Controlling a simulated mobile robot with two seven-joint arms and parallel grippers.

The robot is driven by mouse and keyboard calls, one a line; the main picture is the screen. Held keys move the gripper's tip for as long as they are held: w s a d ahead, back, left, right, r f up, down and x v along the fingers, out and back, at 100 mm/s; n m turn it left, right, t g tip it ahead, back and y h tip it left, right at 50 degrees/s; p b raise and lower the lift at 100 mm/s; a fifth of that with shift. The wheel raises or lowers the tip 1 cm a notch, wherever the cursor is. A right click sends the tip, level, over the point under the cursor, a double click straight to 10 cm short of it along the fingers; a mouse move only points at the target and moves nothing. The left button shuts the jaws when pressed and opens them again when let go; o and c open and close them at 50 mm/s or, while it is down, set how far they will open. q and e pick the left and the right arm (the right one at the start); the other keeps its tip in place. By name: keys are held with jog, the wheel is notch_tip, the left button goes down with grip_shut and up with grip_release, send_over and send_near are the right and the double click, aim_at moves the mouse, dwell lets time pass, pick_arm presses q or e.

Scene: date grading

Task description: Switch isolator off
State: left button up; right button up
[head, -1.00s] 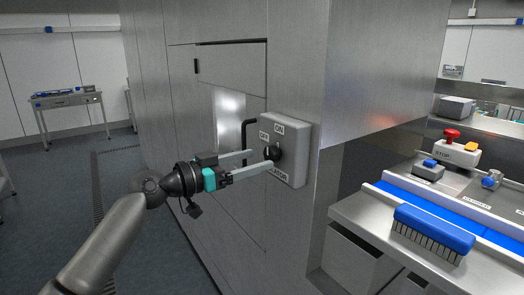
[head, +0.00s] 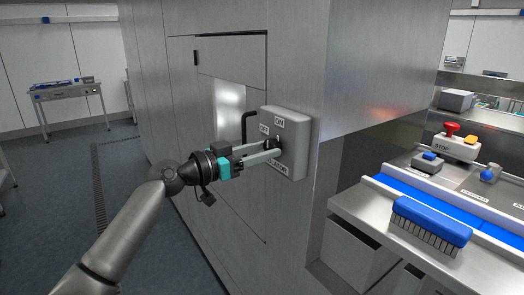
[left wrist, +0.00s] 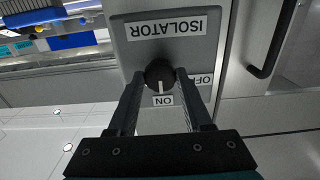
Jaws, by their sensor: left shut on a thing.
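The isolator (head: 298,128) is a grey box on the steel cabinet's side, with ON, OFF and ISOLATOR labels. It also shows upside down in the left wrist view (left wrist: 192,55). Its round black knob (left wrist: 160,75) has a white pointer line that points at the ON label (left wrist: 163,100); the OFF label (left wrist: 203,80) is off to one side. My left gripper (head: 272,148) reaches straight at the box and is shut on the knob, one finger on each side. In the head view the fingers partly hide the knob. My right gripper is not in view.
A black cabinet handle (head: 245,127) stands out just left of the box. To the right is a steel bench (head: 350,208) with a blue brush (head: 432,222) and a red stop button (head: 452,128). The floor (head: 60,200) at left is open.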

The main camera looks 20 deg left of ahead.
pick_arm(q)
grip_shut()
jog(key=shift+n, duration=0.3)
jog(key=n+p, duration=0.1)
jog(key=n, duration=0.5)
jog(key=shift+r+p, duration=0.1)
jog(key=shift+p, duration=0.25)
jog(key=n+p, duration=0.1)
jog(key=n, duration=0.2)
jog(key=shift+n+p, duration=1.25)
jog(key=shift+n, duration=0.95)
